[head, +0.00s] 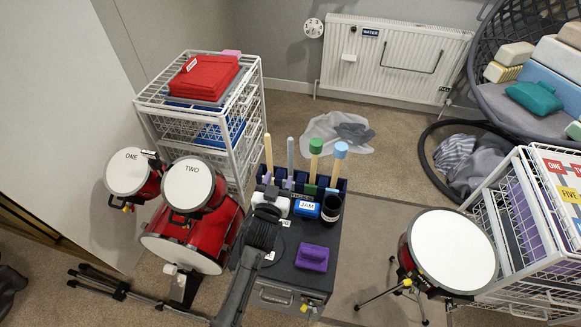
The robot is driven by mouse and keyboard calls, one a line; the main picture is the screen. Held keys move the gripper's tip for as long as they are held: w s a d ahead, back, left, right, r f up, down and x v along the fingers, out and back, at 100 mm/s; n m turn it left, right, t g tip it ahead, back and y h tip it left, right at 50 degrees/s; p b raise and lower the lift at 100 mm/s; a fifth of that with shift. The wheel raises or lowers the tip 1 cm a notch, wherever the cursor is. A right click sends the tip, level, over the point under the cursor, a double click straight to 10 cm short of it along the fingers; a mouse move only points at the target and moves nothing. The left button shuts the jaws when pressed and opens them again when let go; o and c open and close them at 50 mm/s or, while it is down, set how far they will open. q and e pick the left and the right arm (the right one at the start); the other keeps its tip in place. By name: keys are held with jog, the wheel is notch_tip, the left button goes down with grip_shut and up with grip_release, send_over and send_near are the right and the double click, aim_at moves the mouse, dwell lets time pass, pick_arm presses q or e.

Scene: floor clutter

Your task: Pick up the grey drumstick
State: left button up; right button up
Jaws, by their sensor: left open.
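The grey drumstick (290,153) stands upright in a dark blue sectioned holder (325,184) at the back of a dark cart. A tan stick (268,152) stands to its left. A green-topped stick (315,150) and a blue-topped stick (339,155) stand to its right. My left gripper (271,194) is open at the holder's front left, low and close to the tan and grey sticks. The grey stick's lower end is hidden. I cannot tell whether the fingers touch it. My right gripper is not in view.
The cart top (325,236) carries a blue JAM-labelled item (306,209), a dark cup (331,208) and a purple block (312,257). Another drum (453,250) stands right, with carpet between.

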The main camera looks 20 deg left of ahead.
aim_at(290, 149)
pick_arm(q)
jog(key=w, duration=0.2)
jog(key=w+b, duration=0.1)
jog(key=w, duration=0.2)
jog(key=w+a+b, duration=0.1)
jog(key=w, duration=0.2)
jog(key=shift+w+r, duration=0.1)
jog(key=shift+w, duration=0.1)
jog(key=shift+w+b, duration=0.5)
jog(key=shift+w, duration=0.05)
jog(key=w+b, duration=0.1)
jog(key=w, duration=0.2)
jog(key=shift+w+a, duration=0.15)
jog(key=shift+w+a+b, duration=0.1)
jog(key=shift+w+b, duration=0.25)
jog(key=shift+w, duration=0.1)
grip_shut()
